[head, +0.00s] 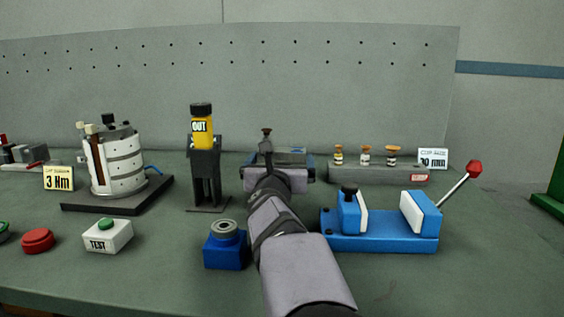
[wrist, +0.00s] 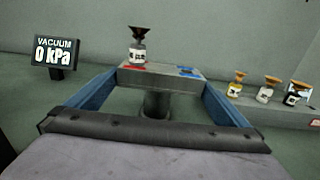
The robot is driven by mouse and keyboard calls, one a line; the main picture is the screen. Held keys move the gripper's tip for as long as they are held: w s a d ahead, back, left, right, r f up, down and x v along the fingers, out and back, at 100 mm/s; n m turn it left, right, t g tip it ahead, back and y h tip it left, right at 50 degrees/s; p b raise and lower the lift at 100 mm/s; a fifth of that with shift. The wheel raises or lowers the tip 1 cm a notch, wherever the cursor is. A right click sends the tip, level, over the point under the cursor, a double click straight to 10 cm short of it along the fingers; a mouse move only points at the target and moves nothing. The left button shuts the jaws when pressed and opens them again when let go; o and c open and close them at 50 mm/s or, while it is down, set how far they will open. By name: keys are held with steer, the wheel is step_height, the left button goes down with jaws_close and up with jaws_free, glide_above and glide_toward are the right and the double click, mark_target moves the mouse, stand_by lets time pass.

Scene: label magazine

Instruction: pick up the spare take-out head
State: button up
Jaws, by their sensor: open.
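My gripper (head: 279,178) is open and empty, over the middle of the table. In the wrist view its two blue fingers (wrist: 165,90) are spread, with a grey stand top (wrist: 165,76) on a dark post showing between and beyond their tips. A small head with a brown cup and white label (wrist: 137,50) stands upright on the stand's left, red-marked side; it also shows in the head view (head: 266,134). The stand's blue-marked right side is bare. Three similar cupped heads (wrist: 265,92) stand in a row on a rack to the right. Which one is the spare, I cannot tell.
A yellow OUT unit (head: 202,125) on a black holder and a blue block (head: 226,251) are left of my arm. A blue vise (head: 385,242) with a red-knobbed lever is right. The grey rack (head: 370,174) stands behind it. A vacuum display (wrist: 55,52) reads 0 kPa.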

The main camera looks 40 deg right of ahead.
steer(key=shift+x, duration=1.05)
steer(key=shift+c, duration=0.3)
steer(key=c, duration=1)
steer(key=shift+s+r, duration=0.1)
steer(key=shift+r, duration=0.05)
step_height(320, 180, up, 28)
steer(key=p, duration=2.1)
